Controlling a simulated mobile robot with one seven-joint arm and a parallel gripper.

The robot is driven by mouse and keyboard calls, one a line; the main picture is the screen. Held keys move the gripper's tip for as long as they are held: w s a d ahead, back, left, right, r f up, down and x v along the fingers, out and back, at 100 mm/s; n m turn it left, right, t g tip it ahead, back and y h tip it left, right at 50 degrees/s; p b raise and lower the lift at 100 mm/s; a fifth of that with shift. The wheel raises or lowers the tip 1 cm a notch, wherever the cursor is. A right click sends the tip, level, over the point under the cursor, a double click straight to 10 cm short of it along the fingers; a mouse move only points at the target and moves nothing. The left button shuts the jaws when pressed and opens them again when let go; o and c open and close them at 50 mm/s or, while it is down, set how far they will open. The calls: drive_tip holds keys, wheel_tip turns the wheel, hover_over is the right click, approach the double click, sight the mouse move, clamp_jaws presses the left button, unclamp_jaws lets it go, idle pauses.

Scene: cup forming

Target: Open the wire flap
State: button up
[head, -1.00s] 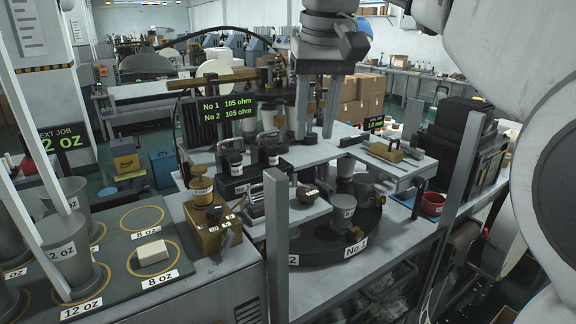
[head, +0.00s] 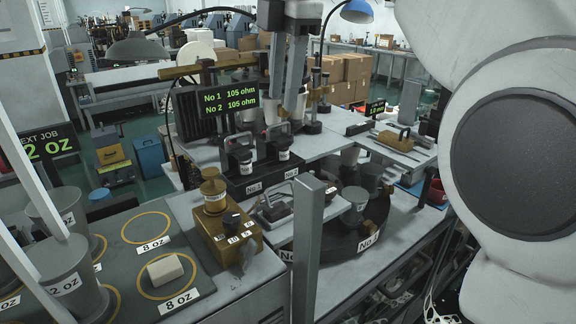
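I cannot make out a wire flap for certain in the head view. Thin pale wires (head: 437,312) show at the bottom right edge, under the bench, but I cannot tell what they belong to. My large white arm link hides the right side.
A grey upright post (head: 306,245) stands at the bench's front. Grey cup stacks (head: 70,272) and a pale block (head: 165,270) are on the left mat. Cardboard boxes (head: 345,78) stand behind.

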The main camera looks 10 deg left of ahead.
drive_tip(key=b, duration=0.5)
approach(273, 187)
drive_tip(key=shift+n, duration=0.4)
drive_tip(key=f, duration=0.5)
drive_tip(key=w+a+f, duration=0.1)
drive_tip(key=f, duration=0.1)
drive_tip(key=shift+a+f, duration=0.1)
drive_tip(key=shift+f, duration=0.1)
drive_tip(key=shift+c, duration=0.2)
clamp_jaws()
drive_tip(key=shift+r, duration=0.1)
